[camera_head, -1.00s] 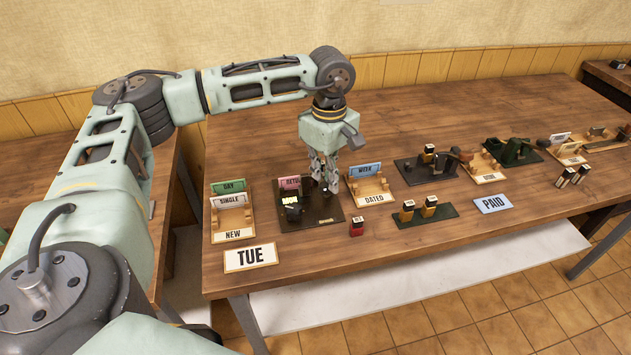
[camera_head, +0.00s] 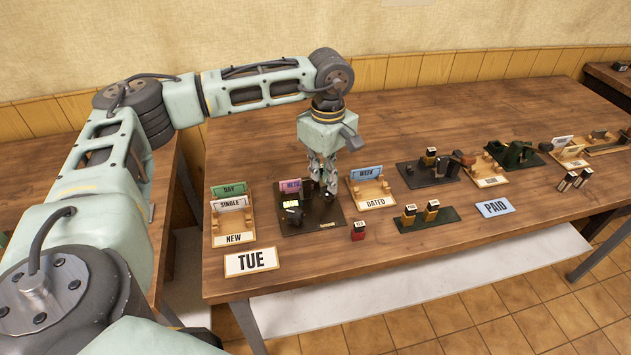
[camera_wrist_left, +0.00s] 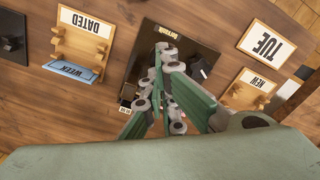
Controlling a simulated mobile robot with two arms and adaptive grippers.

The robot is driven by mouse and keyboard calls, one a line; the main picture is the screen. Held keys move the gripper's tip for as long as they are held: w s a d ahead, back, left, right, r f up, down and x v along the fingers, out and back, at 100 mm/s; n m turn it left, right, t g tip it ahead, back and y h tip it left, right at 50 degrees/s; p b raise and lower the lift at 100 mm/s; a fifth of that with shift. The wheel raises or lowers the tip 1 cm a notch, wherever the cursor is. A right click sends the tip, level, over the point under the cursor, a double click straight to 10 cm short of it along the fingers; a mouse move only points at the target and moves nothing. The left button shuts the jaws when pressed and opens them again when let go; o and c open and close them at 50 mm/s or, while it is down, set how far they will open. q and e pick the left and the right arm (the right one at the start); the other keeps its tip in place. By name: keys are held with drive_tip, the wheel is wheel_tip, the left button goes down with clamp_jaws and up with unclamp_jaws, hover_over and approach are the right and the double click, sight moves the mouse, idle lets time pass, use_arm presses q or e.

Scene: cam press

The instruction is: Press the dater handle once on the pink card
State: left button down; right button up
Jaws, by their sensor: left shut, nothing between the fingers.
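The pink card (camera_head: 290,187) stands at the back left of a black base plate (camera_head: 322,223), partly covered by my left gripper. A small dark device (camera_head: 293,213), apparently the dater, is on the plate in front of the card with a pale patch above it. My left gripper (camera_head: 328,192) is shut and empty, pointing down low over the right part of the plate. Its fingers also show in the left wrist view (camera_wrist_left: 163,50), over the black plate (camera_wrist_left: 150,62). The handle is hard to make out behind the fingers, and contact cannot be told. My right gripper is not in view.
Wooden card racks stand left (camera_head: 234,226) and right (camera_head: 371,190) of the plate. A TUE sign (camera_head: 251,262) and a red stamp (camera_head: 358,231) lie in front. A green stamp tray (camera_head: 428,217) is to the right. The table behind is clear.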

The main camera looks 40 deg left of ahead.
use_arm(q)
drive_tip(key=shift+d+r+p, duration=0.15)
drive_tip(key=shift+r+p, duration=0.25)
drive_tip(key=shift+r, duration=0.35)
drive_tip(key=shift+r+p, duration=0.9)
drive_tip(key=shift+r, duration=0.5)
wheel_tip(320, 180, up, 4)
drive_tip(key=p, duration=0.2)
drive_tip(key=shift+r+p, duration=0.1)
drive_tip(key=shift+p, duration=0.2)
